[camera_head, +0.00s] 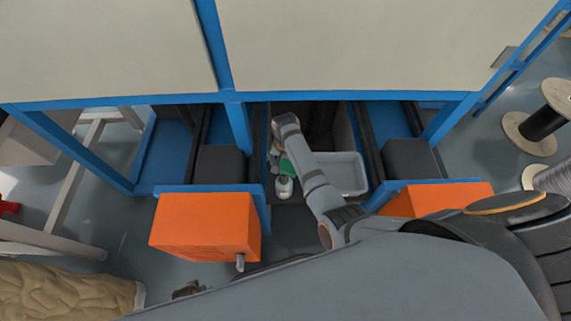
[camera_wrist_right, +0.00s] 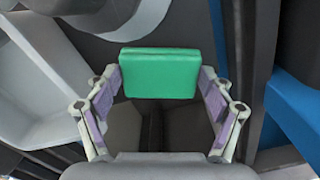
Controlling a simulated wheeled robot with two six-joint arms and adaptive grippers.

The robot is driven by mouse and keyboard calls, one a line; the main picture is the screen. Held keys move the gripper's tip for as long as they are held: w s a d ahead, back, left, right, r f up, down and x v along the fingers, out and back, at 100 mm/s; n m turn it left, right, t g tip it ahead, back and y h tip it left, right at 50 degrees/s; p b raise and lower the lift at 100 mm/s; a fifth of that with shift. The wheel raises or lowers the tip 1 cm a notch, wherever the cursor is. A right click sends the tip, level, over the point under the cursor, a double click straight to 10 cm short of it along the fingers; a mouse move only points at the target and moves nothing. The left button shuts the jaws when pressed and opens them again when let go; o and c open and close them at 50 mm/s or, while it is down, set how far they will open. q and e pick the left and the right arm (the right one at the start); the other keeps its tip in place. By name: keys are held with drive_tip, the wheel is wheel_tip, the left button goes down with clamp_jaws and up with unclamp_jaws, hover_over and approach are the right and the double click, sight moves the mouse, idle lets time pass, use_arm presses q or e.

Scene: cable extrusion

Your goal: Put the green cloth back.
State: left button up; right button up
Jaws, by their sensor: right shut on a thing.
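The green cloth (camera_wrist_right: 160,74) is a flat, folded block between the two fingers of my right gripper (camera_wrist_right: 160,82) in the right wrist view. The fingers press on its left and right edges. In the head view a small part of the green cloth (camera_head: 288,167) shows beside my right wrist, inside the middle bay under the blue frame. My right arm covers part of it there. My left gripper is not in view.
Blue frame posts and dark blocks (camera_head: 220,165) flank the bay. An orange box (camera_head: 205,226) is at front left.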

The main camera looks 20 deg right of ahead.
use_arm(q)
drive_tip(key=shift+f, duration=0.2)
use_arm(e)
drive_tip(key=shift+f, duration=0.45)
drive_tip(key=o, duration=0.9)
drive_tip(key=shift+o, duration=0.2)
